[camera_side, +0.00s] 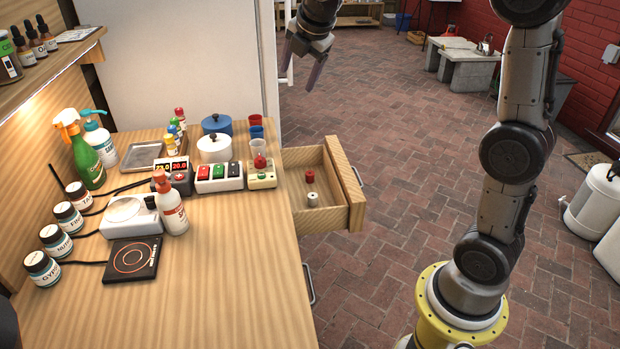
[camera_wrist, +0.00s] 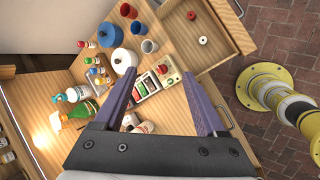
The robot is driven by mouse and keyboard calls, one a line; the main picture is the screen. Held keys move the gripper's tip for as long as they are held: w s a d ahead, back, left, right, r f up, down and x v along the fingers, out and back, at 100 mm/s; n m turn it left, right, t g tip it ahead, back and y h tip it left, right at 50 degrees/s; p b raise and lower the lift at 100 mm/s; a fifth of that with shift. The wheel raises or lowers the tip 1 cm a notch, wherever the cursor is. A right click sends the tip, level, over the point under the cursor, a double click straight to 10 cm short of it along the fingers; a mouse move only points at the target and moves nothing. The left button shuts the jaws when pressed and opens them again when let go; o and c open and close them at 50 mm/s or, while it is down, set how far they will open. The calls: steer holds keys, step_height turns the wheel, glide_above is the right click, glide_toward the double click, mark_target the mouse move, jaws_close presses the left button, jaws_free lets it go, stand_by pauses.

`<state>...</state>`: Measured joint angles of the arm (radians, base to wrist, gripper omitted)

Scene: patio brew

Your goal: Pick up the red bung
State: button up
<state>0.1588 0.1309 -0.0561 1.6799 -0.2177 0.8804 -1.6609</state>
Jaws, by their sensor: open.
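The red bung (camera_side: 309,175) sits in the open wooden drawer (camera_side: 335,219), behind a white bung (camera_side: 312,199). In the wrist view the red bung (camera_wrist: 192,15) is near the top, inside the drawer, with the white bung (camera_wrist: 203,40) below it. My gripper (camera_side: 304,68) hangs high, beyond the far end of the table in the side view, well apart from the drawer. In the wrist view its two purple fingers (camera_wrist: 163,93) are spread with nothing held between them.
The wooden table (camera_side: 235,300) carries a box with a red knob (camera_side: 261,173), a switch box (camera_side: 219,177), a white pot (camera_side: 214,148), cups and bottles. The drawer's raised front panel (camera_side: 346,183) and side walls surround the bungs. Open brick floor lies right of the drawer.

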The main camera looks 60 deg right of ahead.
steer(key=w+d+f+n+g, duration=0.1)
steer(key=w+d+f+n, duration=0.1)
steer(key=w+d+f, duration=0.6)
steer(key=g, duration=0.4)
glide_above(310, 173)
steer(key=a, duration=0.1)
step_height(310, 173, down, 30)
steer(key=shift+s+a+r, duration=0.15)
steer(key=shift+r, duration=0.05)
steer(key=shift+x, duration=3)
steer(key=shift+a, duration=0.15)
jaws_close()
